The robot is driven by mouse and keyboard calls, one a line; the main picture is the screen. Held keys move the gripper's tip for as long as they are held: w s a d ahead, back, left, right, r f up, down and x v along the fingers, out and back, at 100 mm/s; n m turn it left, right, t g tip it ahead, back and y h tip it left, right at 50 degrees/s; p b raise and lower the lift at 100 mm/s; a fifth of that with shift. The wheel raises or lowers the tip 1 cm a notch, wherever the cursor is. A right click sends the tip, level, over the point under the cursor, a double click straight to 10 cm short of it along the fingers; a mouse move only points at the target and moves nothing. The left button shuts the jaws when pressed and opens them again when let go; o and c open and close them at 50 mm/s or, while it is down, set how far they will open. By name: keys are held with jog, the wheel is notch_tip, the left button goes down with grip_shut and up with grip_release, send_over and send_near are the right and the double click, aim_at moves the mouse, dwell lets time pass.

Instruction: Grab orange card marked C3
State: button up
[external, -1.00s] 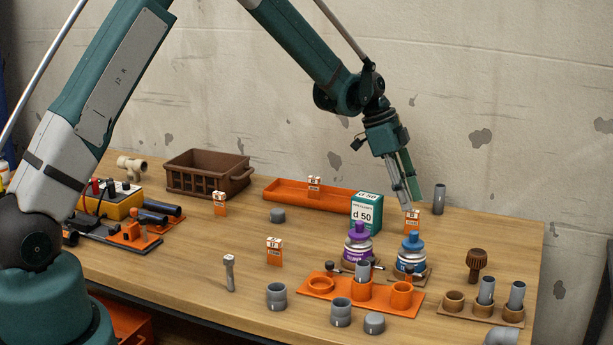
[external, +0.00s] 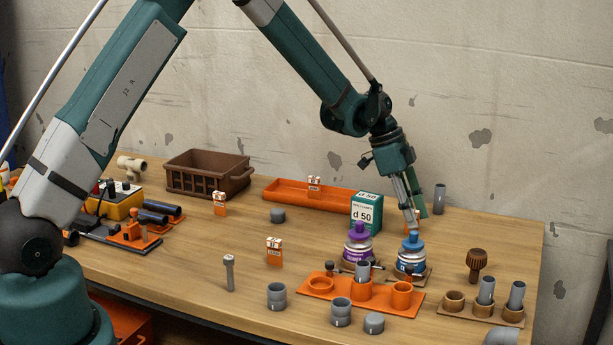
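Several orange cards with white tops stand on the table, their marks too small to read. One card (external: 219,204) is in front of the brown crate, one (external: 274,252) is near the table's middle, and one (external: 314,187) is at the orange tray. Another card (external: 406,215) stands behind the blue-capped bottle and is partly hidden by my gripper. My gripper (external: 414,222) points down at this last card, its fingertips overlapping it in the view. I cannot tell whether it touches the card or whether the fingers are apart.
The blue-capped bottle (external: 411,258) and purple-capped bottle (external: 358,246) stand just in front of my gripper. A green-white box (external: 366,212) is to its left, a grey pipe (external: 439,199) to its right. An orange holder (external: 345,292) stands nearer. The table's right rear is mostly clear.

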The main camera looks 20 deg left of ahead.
dwell(0.3)
jog(key=c, duration=0.8)
jog(key=shift+r, duration=0.15)
notch_tip(320, 180, up, 10)
jog(key=shift+f+p, duration=0.15)
jog(key=shift+p, duration=0.5)
